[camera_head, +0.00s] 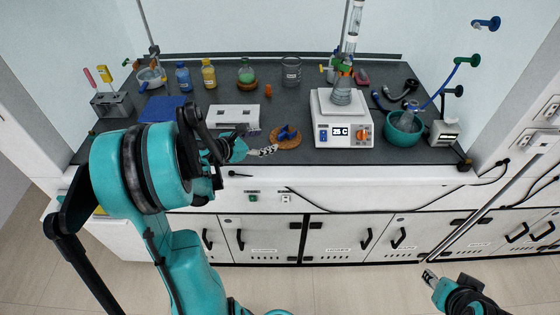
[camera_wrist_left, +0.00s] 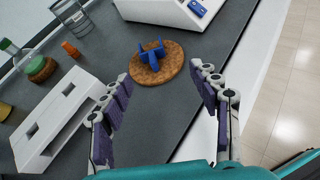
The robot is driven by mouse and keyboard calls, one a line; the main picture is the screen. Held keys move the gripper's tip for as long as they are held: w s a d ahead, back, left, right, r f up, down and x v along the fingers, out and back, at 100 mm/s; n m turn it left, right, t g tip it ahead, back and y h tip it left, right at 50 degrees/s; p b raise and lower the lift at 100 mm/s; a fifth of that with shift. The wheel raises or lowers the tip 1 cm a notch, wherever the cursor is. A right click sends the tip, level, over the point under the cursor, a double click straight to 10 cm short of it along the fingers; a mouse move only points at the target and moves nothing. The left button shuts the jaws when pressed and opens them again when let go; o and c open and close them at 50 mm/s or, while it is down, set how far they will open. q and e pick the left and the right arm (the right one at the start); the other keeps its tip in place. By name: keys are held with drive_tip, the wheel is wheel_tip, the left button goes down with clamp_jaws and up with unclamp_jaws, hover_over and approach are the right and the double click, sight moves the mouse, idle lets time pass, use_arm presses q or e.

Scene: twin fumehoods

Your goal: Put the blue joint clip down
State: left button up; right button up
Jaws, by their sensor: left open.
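The blue joint clip (camera_head: 287,132) rests on a round cork mat (camera_head: 293,143) near the front of the dark worktop. In the left wrist view the clip (camera_wrist_left: 152,55) stands on the cork mat (camera_wrist_left: 170,71) with its prongs up. My left gripper (camera_head: 266,151) is just left of the mat in the head view. In the wrist view its fingers (camera_wrist_left: 163,82) are wide apart and empty, with the clip beyond their tips, not touched. My right gripper (camera_head: 430,277) is low at the lower right, far from the worktop; its fingers are too small to read.
A white device (camera_head: 234,116) lies left of the mat. A hotplate stirrer (camera_head: 342,131) carrying a flask stands right of it. Behind are a small orange piece (camera_head: 268,91), bottles and a beaker (camera_head: 291,70). A teal bowl (camera_head: 403,132) is farther right. The worktop's front edge is close.

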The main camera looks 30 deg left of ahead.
use_arm(q)
drive_tip(key=d+m, duration=0.2)
drive_tip(key=d, duration=0.1)
drive_tip(key=s+d+m+g, duration=0.1)
drive_tip(key=d+m, duration=0.1)
drive_tip(key=d, duration=0.1)
drive_tip(key=d+r+m+g, duration=0.1)
drive_tip(key=d+m, duration=0.1)
drive_tip(key=shift+s+d+r+m, duration=0.1)
drive_tip(key=shift+s+d+m, duration=0.05)
drive_tip(key=shift+d+m, duration=0.2)
drive_tip(key=s+d+m+g+y, duration=0.1)
drive_tip(key=s+d+m, duration=0.6)
drive_tip(key=m, duration=0.5)
drive_tip(key=s+d+r+m+g+y, duration=0.1)
drive_tip(key=s+d+m+g+y, duration=0.1)
drive_tip(key=s+d+m, duration=0.5)
drive_tip(key=s+m, duration=0.2)
drive_tip(key=m, duration=0.4)
drive_tip(key=shift+s+d, duration=0.15)
drive_tip(key=shift+d, duration=0.05)
